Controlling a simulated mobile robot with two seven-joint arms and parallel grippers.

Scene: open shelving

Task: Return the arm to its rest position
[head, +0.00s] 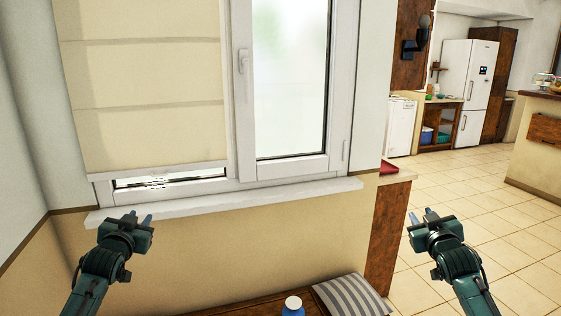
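My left gripper (139,219) is at the lower left, in front of the wall below the window sill. Its two fingers point up and look apart, with nothing between them. My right gripper (429,214) is at the lower right, in front of the tiled floor. Its fingers also look apart and hold nothing. Both dark green arms come up from the bottom edge of the view.
A window sill (230,200) runs along the wall. Below it are a wooden surface (245,306), a blue bottle with a white cap (293,306) and a striped cushion (350,296). Tiled floor (455,190) lies open at right, before a fridge (468,85) and counter (540,145).

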